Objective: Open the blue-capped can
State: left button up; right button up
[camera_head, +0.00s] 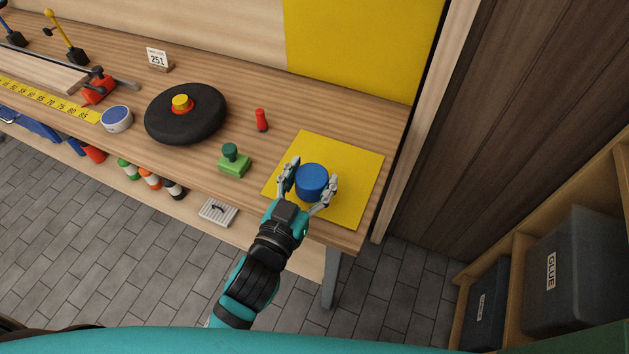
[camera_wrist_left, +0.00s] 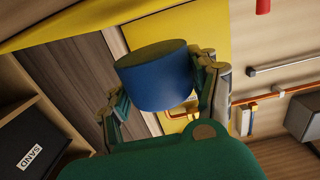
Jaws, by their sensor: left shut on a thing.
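My left gripper (camera_head: 308,192) is shut on a short blue cylinder (camera_head: 312,180), one finger on each side. It is over the yellow mat (camera_head: 352,163) at the right end of the bench. In the left wrist view the blue cylinder (camera_wrist_left: 155,82) sits between the fingers of the left gripper (camera_wrist_left: 160,90), with a dark flat end face showing. It seems to be clear of the mat. No can body shows with it, and I cannot tell whether it is a cap alone. A low round tin with a blue top (camera_head: 117,118) stands at the left. My right gripper is out of view.
A green stamp-like block (camera_head: 234,163) and a small red peg (camera_head: 261,120) stand left of the mat. A black wheel-shaped disc (camera_head: 200,120) lies further left. Grey bins (camera_head: 575,272) sit on shelves at the right. The bench's right edge is close to the mat.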

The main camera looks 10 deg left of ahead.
aim_at(314, 196)
pick_arm(q)
jog(key=shift+w+d, duration=0.2)
jog(key=shift+w, duration=0.2)
jog(key=shift+w+f, duration=0.1)
jog(key=shift+f, duration=0.2)
notch_tip(314, 196, down, 3)
jog(key=shift+b, duration=0.3)
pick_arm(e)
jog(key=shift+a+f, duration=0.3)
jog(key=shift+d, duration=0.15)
pick_arm(q)
jog(key=shift+f, duration=0.15)
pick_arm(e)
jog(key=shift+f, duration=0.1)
pick_arm(q)
jog(key=o, duration=1.3)
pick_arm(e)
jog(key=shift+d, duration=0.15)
